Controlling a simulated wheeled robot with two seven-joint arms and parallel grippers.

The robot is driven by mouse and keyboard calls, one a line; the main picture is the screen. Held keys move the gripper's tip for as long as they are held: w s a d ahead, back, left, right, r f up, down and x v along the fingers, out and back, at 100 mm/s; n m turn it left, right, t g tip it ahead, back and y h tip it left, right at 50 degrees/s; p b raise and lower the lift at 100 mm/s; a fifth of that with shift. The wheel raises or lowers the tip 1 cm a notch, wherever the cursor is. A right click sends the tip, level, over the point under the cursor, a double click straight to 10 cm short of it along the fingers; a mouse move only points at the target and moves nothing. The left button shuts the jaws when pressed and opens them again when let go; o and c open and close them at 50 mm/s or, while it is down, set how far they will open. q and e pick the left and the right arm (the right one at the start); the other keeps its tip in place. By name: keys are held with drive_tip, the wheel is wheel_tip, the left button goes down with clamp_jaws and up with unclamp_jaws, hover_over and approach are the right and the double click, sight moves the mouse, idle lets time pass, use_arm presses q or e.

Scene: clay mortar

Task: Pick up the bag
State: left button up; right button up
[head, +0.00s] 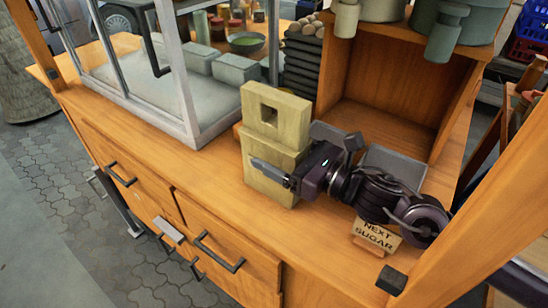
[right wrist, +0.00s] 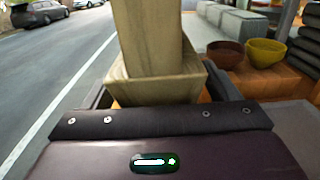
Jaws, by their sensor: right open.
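The bag (head: 272,108) appears to be the tall beige piece with a square handle hole, standing upright on the wooden counter. Its lower part sits in a matching beige box-like holder (head: 262,186). In the right wrist view the bag (right wrist: 150,40) rises straight ahead, with the holder's rim (right wrist: 190,78) around its base. My right gripper (head: 292,158) is open at the holder. One finger passes across the holder's front and the other lies behind it. In the wrist view the fingers are on both sides of the holder. I cannot tell whether they touch it. My left gripper is not in view.
A glass case (head: 180,75) stands left of the bag. A wooden cubby (head: 385,85) is behind, with grey-green jars (head: 445,35) on top. A small sign (head: 374,236) stands under my right arm. Drawers with dark handles (head: 217,252) line the front. The counter's front left is clear.

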drive_tip(key=shift+w, duration=0.1)
drive_tip(key=c, duration=1.2)
drive_tip(key=shift+c, duration=0.2)
drive_tip(key=shift+r, duration=0.15)
wheel_tip(320, 180, up, 18)
hover_over(282, 97)
drive_tip(key=shift+p, duration=0.4)
